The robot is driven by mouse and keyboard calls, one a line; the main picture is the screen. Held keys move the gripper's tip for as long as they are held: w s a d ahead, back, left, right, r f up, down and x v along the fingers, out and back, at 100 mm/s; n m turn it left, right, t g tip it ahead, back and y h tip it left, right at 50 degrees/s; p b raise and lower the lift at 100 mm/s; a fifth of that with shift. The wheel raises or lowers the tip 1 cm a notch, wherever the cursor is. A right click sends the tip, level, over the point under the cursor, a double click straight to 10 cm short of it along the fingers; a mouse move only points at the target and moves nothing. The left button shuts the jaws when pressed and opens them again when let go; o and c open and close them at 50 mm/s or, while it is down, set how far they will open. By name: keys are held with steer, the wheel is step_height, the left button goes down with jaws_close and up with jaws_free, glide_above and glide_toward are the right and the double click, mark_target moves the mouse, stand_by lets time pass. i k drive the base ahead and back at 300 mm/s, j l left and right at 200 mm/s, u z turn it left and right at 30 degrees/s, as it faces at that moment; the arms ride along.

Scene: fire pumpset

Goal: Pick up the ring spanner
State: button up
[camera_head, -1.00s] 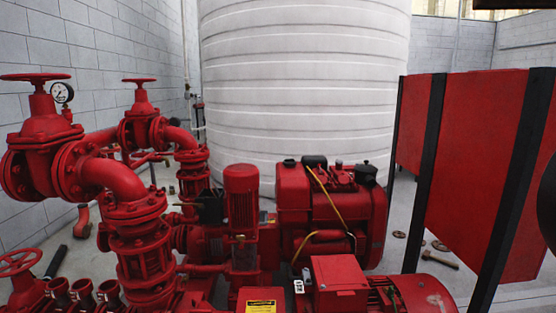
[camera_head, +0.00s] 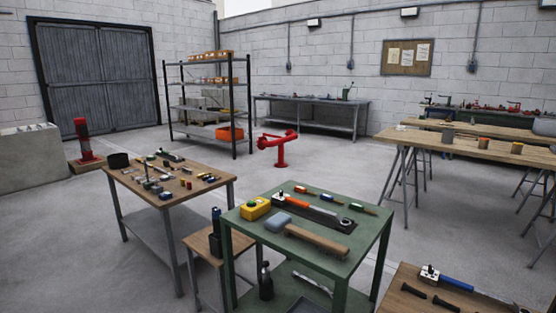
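I cannot make out the ring spanner for certain. A green table (camera_head: 243,226) in the centre foreground holds a dark mat (camera_head: 312,214). On the mat lie an orange-handled tool (camera_head: 297,202) and a small ring-shaped metal part (camera_head: 346,222); I cannot tell whether this ring belongs to a spanner. A wooden workbench (camera_head: 133,182) to the left carries many small items too small to name. My gripper is not in view.
A wooden top (camera_head: 420,284) with a blue-handled tool (camera_head: 456,284) is at bottom right. Trestle tables (camera_head: 455,145) stand at right, a shelf rack (camera_head: 208,105) and a red pipe fitting (camera_head: 279,148) behind. The concrete floor (camera_head: 335,165) between them is open.

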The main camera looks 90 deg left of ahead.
mark_target(155, 168)
steer(key=u, duration=7.5)
steer(key=k+u, duration=0.4)
steer(key=k+j+u, duration=0.35)
steer(key=k, duration=0.2)
steer(key=k+z, duration=0.15)
